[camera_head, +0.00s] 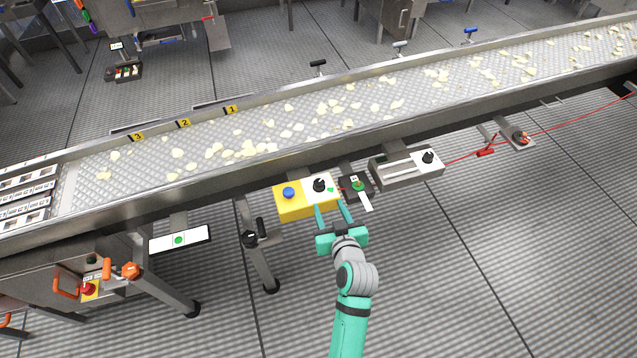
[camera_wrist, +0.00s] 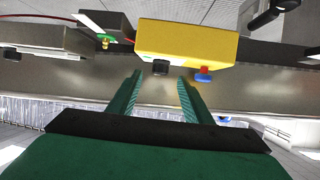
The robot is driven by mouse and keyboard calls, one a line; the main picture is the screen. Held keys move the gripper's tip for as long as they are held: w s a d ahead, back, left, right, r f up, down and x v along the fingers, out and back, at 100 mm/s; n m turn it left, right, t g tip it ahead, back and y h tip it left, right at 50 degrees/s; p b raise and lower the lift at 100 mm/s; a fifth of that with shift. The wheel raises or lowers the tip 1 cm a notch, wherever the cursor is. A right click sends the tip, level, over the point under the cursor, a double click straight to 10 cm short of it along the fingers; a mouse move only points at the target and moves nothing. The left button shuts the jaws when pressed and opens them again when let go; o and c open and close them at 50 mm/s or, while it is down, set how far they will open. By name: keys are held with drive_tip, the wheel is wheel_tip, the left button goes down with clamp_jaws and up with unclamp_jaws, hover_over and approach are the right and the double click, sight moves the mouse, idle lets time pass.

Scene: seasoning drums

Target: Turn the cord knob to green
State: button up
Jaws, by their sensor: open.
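A yellow box (camera_head: 292,208) with a pale panel hangs at the conveyor's near side. It carries a blue button (camera_head: 288,193) and a black knob (camera_head: 320,185) with a small green mark to its right. My gripper (camera_head: 332,208) is open and empty, just in front of the box's right part. In the wrist view the black knob (camera_wrist: 160,67) shows between and beyond the fingertips (camera_wrist: 159,78), apparently clear of them. The yellow box (camera_wrist: 187,40) and blue button (camera_wrist: 203,77) also show there. No label tells which knob is the cord knob; the black knob's setting is unclear.
A small dark box (camera_head: 356,187) with a green disc and white tag sits right of the yellow box. Further right are a grey box (camera_head: 405,168) with another black knob and a red cord (camera_head: 590,113). The conveyor (camera_head: 215,165) rises behind.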

sight(321, 186)
drive_tip(key=x, duration=0.4)
drive_tip(key=r+x, duration=0.1)
drive_tip(key=x, duration=0.3)
drive_tip(key=r+x, duration=0.1)
drive_tip(key=x, duration=0.3)
drive_tip(key=shift+w+a, duration=0.15)
drive_tip(key=shift+w, duration=0.2)
drive_tip(key=shift+a+f, duration=0.1)
drive_tip(key=shift+a, duration=0.2)
drive_tip(key=shift+d, duration=0.4)
drive_tip(key=c, duration=1.1)
